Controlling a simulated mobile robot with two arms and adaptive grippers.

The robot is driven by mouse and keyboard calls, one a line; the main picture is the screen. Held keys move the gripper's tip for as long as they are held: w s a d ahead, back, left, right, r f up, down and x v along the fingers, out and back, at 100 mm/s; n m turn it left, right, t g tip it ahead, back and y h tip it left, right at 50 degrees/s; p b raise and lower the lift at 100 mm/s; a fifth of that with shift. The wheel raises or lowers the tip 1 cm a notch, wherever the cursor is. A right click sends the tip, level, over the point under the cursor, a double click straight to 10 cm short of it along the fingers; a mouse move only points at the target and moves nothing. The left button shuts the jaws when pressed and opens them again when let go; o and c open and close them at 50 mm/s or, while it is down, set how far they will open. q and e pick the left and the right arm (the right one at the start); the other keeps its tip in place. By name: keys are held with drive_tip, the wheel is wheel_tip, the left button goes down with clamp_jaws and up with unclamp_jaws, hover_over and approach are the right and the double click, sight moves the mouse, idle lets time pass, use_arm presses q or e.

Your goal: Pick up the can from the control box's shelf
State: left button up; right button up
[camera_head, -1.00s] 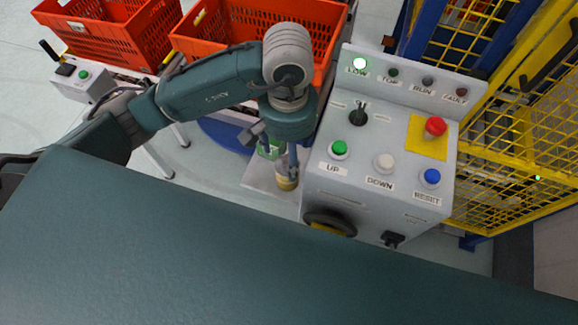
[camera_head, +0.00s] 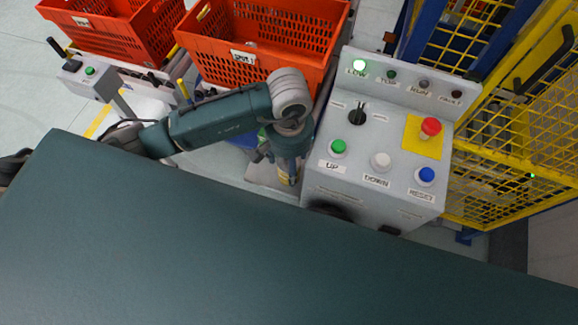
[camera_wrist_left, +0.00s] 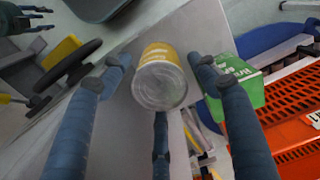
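The can (camera_wrist_left: 160,82), yellow with a silver end facing the camera, is between the fingers of my left gripper (camera_wrist_left: 158,88) in the left wrist view. The fingers are spread, with visible gaps on the left and right. A third finger points at the can from below. In the head view my left gripper (camera_head: 285,168) points down over the shelf (camera_head: 258,176) beside the control box (camera_head: 375,160), mostly hiding the can (camera_head: 283,179). What seems to be my right gripper (camera_wrist_left: 38,18) shows at the wrist view's top left corner, its fingers apart.
A green box (camera_wrist_left: 237,84) stands close to the can, beside the right finger. Orange totes (camera_head: 262,45) are behind my left arm. Yellow fencing (camera_head: 500,160) stands right of the control box. A black handwheel (camera_wrist_left: 68,68) sticks out on the box's side.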

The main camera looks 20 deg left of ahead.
use_arm(q)
drive_tip(key=c, duration=1.1)
drive_tip(key=shift+r, duration=0.1)
drive_tip(key=shift+c, duration=0.2)
